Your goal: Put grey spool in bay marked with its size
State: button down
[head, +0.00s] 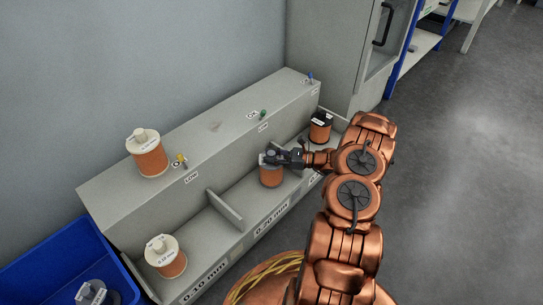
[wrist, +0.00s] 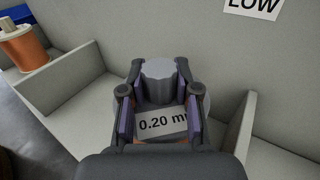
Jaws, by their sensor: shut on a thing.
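The grey spool (head: 271,176), wound with copper wire, is upright in the middle bay of the bench unit. In the wrist view its grey top (wrist: 158,88) and a label reading "0.20 m", cut off at the right, show between the fingers. The middle bay's front label (head: 271,219) appears to read 0.20 mm. I cannot tell whether the spool touches the bay floor.
Low dividers (head: 225,210) separate the bays. A cream spool (head: 165,256) stands in the left bay, marked 0.10 mm, and a black-topped spool (head: 320,127) in the right bay. Another cream spool (head: 148,154) stands on the upper ledge near small toggles. A blue bin (head: 40,270) holds a grey-topped item.

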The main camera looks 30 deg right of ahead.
jog(key=c, duration=0.8)
grip_release()
jog(key=shift+c, duration=0.2)
